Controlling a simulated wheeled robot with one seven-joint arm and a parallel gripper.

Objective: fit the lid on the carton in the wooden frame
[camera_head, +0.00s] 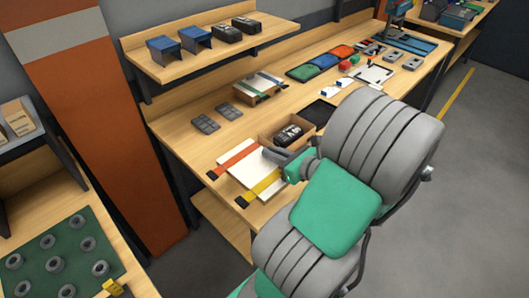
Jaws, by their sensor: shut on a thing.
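An open brown carton (266,139) with a dark object (288,134) inside stands near the middle of the workbench. I cannot clearly tell a separate wooden frame around it. A flat white panel, which looks like the lid (246,177), is in front and to the left of the carton, between an orange strap (237,153) and a yellow strap (258,191). My gripper (274,155) is shut on the lid at its right edge, close to the carton's near side. My arm hides part of the bench to the right, and the fingertips are small and partly hidden.
Grey moulded pads (205,123) lie left of the carton. A wooden holder (258,88) with pale and green strips stands behind it. A shelf (210,56) with blue and black bins overhangs the bench's back. Coloured trays (323,61) lie farther along.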

